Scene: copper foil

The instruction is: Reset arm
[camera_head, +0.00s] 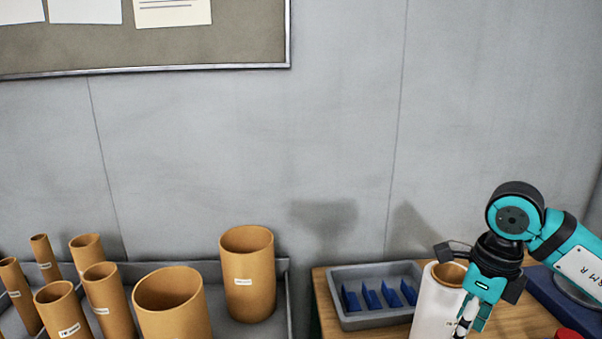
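My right gripper (483,300) is at the lower right, pointing down, beside and partly in front of a white roll with a brown core (432,305). Its black and teal finger parts overlap the roll's right side in the picture. I cannot tell whether they touch it, or whether the fingers are open or shut. The roll stands upright, its lower part cut off by the frame edge. My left gripper is not in view.
Several brown tubes with labels (249,275) stand in a grey tray (277,313) at the left. A grey bin with blue dividers (350,321) sits on the wooden table (325,310). A red object (567,334) is at bottom right. The wall (250,150) is behind.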

